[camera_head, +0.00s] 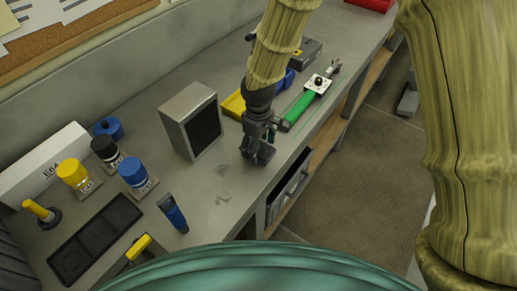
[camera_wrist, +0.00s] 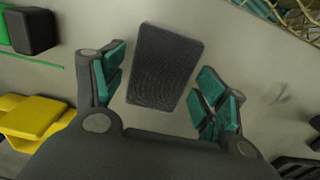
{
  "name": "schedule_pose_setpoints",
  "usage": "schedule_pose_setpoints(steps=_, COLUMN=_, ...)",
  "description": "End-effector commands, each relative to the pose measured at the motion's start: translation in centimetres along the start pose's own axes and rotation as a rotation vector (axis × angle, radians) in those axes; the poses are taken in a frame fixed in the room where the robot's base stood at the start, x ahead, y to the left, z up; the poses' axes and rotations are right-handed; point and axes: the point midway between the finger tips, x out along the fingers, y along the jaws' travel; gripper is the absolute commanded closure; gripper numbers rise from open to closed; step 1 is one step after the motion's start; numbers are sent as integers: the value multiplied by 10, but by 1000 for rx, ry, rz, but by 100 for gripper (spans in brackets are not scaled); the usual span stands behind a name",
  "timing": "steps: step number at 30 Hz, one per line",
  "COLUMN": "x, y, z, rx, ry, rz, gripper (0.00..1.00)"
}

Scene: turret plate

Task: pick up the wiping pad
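The wiping pad appears to be the dark grey, finely textured rectangular block (camera_wrist: 165,66) in the wrist view. It lies slightly tilted on the grey bench top. My gripper (camera_wrist: 162,80) is open, with its teal-padded fingers on either side of the block and bench surface showing between fingers and block. In the head view my gripper (camera_head: 260,153) is low over the bench near its front edge. There the gripper hides the pad, so I cannot make it out. Whether the fingertips touch the bench is unclear.
A grey box with a dark front (camera_head: 192,121) stands left of my gripper. Several bottles and a black tray (camera_head: 95,240) stand left.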

Motion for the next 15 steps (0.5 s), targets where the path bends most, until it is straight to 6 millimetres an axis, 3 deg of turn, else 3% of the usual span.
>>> schedule_pose_setpoints(steps=1, x=0, y=0, z=0, rx=0, ry=0, rz=0, gripper=44)
schedule_pose_setpoints(steps=4, x=0, y=0, z=0, rx=0, ry=0, rz=0, gripper=62)
schedule_pose_setpoints(steps=15, x=-1, y=0, z=0, rx=0, ry=0, rz=0, gripper=66)
